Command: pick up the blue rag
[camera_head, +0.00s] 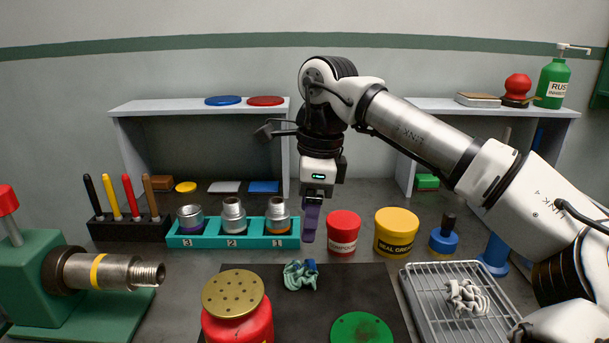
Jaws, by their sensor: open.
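A crumpled pale blue-teal rag (298,277) lies on the black mat (385,292), near its back edge and left of centre. A small darker blue patch shows at its upper right. My gripper (310,228) points down above and slightly right of the rag in the picture, apart from it, with nothing seen in it. It is open, though its fingers overlap in this view and the gap between them is hidden.
A red can with a perforated brass lid (233,292) stands in front left of the rag. A green disc (361,328) lies front right. Red (343,233) and yellow (396,232) tubs stand behind. A teal fitting holder (208,241) is behind left; a wire rack (425,310) is right.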

